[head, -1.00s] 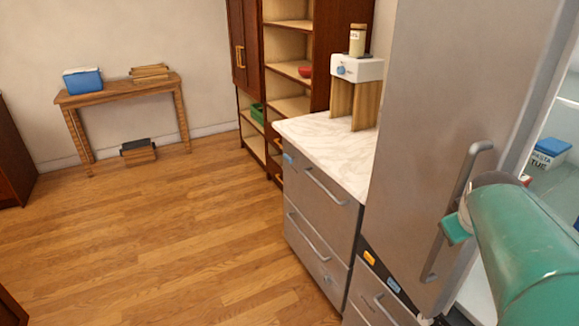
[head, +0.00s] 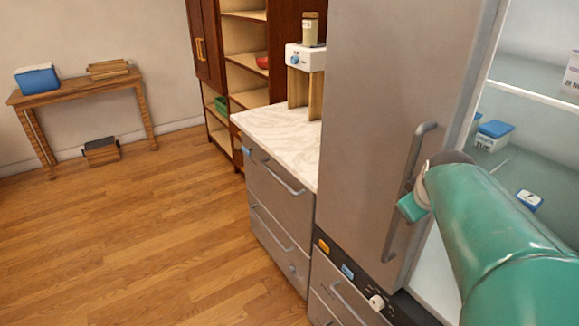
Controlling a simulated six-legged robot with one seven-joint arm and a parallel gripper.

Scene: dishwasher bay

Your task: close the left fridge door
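The left fridge door (head: 385,100) is a tall grey steel panel in the right half of the head view. Its upright bar handle (head: 424,140) is near its right edge. The lit fridge inside (head: 535,115) shows right of the door's edge. The door's lower edge looks close to the drawer front below; I cannot tell whether it is fully closed. My gripper (head: 412,207), at the end of my green arm, is at the handle's middle, with one green fingertip showing over it. The other finger is hidden, so contact and grip are unclear.
Inside the fridge are a blue-lidded tub (head: 493,134) and a small blue-and-white box (head: 530,200). A drawer unit with a marble top (head: 270,130) stands left of the fridge. A wooden bench (head: 90,90) is at the far wall. The wooden floor (head: 140,230) is clear.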

